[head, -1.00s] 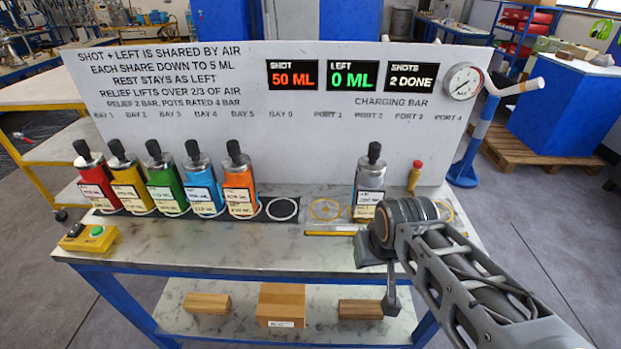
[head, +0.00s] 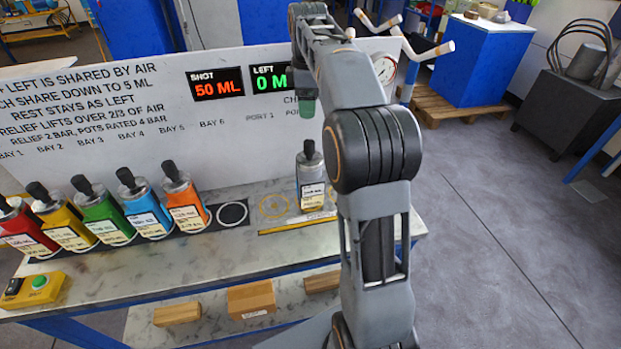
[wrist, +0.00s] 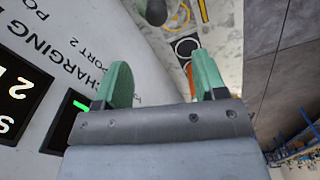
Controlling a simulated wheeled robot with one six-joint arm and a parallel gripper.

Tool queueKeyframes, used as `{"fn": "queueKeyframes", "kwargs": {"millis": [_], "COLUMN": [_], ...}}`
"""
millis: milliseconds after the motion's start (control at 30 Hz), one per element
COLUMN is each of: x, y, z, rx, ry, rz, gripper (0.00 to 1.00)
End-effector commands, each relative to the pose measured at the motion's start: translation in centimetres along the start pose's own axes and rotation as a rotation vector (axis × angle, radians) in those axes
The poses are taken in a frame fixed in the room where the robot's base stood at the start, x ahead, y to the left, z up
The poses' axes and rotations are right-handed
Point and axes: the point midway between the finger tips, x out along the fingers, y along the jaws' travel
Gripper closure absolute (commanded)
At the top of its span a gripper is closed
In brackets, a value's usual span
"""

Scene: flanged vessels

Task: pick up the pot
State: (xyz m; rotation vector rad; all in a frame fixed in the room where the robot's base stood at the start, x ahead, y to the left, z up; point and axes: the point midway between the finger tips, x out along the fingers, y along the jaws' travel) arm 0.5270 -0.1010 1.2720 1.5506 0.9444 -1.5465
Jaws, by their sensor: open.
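A grey pot (head: 312,190) with a black knob and a white label stands upright on the bench at the port side. Several coloured pots stand in a row to its left: red (head: 22,228), yellow (head: 62,220), green (head: 102,215), blue (head: 144,207) and orange (head: 184,204). My gripper (head: 306,106) is raised above and behind the grey pot, near the panel, apart from it. In the wrist view its green fingers (wrist: 163,82) are spread with nothing between them. A dark rounded thing (wrist: 154,12) at the top edge looks like a pot's knob.
The upright panel (head: 120,125) with displays stands close behind my gripper. An empty black ring (head: 232,213) and a yellow ring (head: 273,205) lie left of the grey pot. A yellow strip (head: 297,223) lies in front. A yellow button box (head: 35,288) sits front left.

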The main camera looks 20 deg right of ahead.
Motion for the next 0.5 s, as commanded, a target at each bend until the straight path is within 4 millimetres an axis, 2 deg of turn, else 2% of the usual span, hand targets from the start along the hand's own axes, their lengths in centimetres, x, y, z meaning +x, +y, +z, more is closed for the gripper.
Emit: {"fn": "queueKeyframes", "kwargs": {"millis": [300,500], "x": [5.4,7.5], "y": [0.2,0.3], "z": [0.2,0.2], "rx": [-0.013,-0.012], "ry": [-0.002,-0.001], "rz": [-0.008,-0.005], "gripper": [0.35,0.35]}}
